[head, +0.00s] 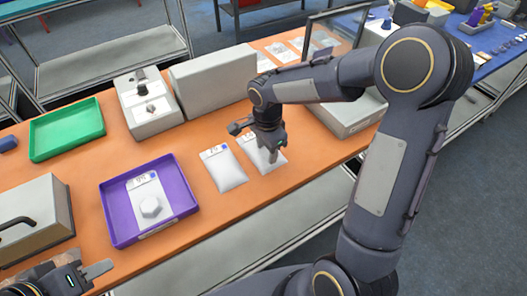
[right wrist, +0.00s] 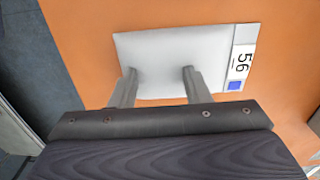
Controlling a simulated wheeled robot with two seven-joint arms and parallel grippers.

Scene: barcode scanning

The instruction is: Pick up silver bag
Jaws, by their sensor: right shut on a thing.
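A silver-white bag (head: 275,164) lies on the orange table under my right gripper (head: 268,150), which hides part of it. In the right wrist view the bag (right wrist: 165,52) has a white label (right wrist: 242,60) with "56" and a blue square. My right gripper (right wrist: 158,78) is shut on this bag, its two fingers apart with bag material between them. A second similar bag (head: 223,170) lies just to the left. My left gripper (head: 80,278) is at the lower left corner, partly cut off, away from the bags; its opening is unclear.
A purple tray (head: 188,207) holds a labelled item with a hexagonal part. A green tray (head: 66,130) is empty at the back left. A grey scanner-like box (head: 150,118) and a larger box (head: 215,80) stand behind. A grey box with a handle (head: 38,215) is at left.

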